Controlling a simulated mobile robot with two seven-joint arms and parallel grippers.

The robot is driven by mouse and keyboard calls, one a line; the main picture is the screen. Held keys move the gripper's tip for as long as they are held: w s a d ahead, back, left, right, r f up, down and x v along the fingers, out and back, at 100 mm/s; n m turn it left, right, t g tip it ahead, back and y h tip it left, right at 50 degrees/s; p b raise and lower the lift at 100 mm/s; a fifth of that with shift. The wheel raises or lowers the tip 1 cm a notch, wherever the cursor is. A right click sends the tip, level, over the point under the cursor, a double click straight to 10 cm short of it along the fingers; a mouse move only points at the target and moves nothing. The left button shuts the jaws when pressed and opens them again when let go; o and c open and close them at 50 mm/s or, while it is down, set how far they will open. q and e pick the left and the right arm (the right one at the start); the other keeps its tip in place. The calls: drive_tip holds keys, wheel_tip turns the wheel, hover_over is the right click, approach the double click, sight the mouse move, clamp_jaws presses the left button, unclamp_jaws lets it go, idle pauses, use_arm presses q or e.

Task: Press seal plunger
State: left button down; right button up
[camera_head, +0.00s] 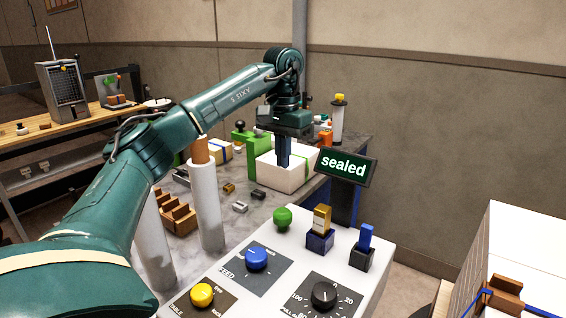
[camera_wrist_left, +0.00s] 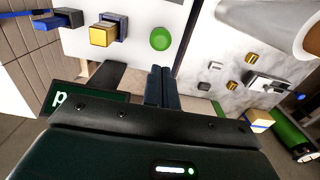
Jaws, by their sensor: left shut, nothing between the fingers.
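The white control panel (camera_head: 345,258) carries a round green knob (camera_head: 283,218), a gold block in a blue socket (camera_head: 320,240), and a blue lever in a dark socket (camera_head: 365,238). I cannot tell which of these is the plunger. My left gripper (camera_head: 284,165) is shut and empty, its dark blue fingers pointing down in front of the white box (camera_head: 298,178), beyond the panel. In the left wrist view the shut fingers (camera_wrist_left: 161,72) appear close below the green knob (camera_wrist_left: 161,39), with no visible contact. My right gripper is out of view.
A dark sign (camera_head: 345,166) reading "sealed" stands behind the panel. A blue dial (camera_head: 256,257), yellow knob (camera_head: 202,294) and black dial (camera_head: 324,295) sit on it. An orange-topped white post (camera_head: 206,205) stands left. A white stack (camera_head: 520,250) is at right.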

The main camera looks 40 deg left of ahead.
sight(283, 210)
use_arm(q)
wheel_tip(283, 210, down, 11)
drive_tip(key=shift+f+p, duration=0.15)
drive_tip(key=shift+p, duration=0.15)
drive_tip(key=shift+f+b, duration=0.45)
drive_tip(key=shift+f, duration=0.95)
drive_tip(key=shift+r, duration=0.1)
wheel_tip(283, 210, up, 14)
drive_tip(key=shift+f, duration=0.25)
drive_tip(key=shift+s+f, duration=0.1)
